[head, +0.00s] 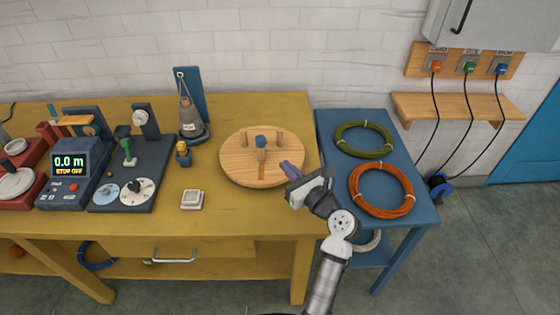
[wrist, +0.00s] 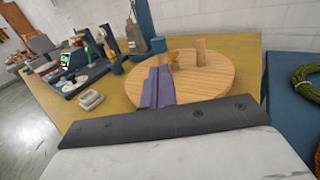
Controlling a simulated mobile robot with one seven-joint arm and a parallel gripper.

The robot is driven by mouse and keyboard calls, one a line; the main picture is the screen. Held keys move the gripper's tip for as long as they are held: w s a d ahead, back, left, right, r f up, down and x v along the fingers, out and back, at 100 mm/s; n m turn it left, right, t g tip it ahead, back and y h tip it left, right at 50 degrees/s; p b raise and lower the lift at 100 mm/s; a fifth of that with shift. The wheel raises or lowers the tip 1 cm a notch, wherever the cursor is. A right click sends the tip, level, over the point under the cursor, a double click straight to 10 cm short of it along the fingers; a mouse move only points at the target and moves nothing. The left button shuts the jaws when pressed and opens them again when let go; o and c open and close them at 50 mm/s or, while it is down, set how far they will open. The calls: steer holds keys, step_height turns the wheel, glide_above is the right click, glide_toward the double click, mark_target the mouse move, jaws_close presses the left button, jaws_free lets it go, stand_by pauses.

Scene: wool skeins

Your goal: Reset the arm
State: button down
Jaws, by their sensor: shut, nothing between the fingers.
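My gripper (head: 290,169) is at the right edge of the round wooden board on the yellow table. Its purple fingers are closed together and empty. In the wrist view the closed fingers (wrist: 157,88) lie in front of the round wooden board (wrist: 205,78). The board (head: 236,173) carries wooden pegs and a small blue-topped piece (head: 261,142) near its middle. My arm reaches in from the lower right, over the gap between the yellow table and the blue table.
The blue side table (head: 333,181) holds a green coil (head: 364,139) and an orange coil (head: 381,189). Left on the yellow table (head: 240,214) are a meter box (head: 66,178), a dial panel (head: 125,192), a cone stand (head: 190,118) and a small white block (head: 192,200). The table's front middle is mostly clear.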

steer(key=v, duration=0.5)
steer(key=shift+b, duration=0.35)
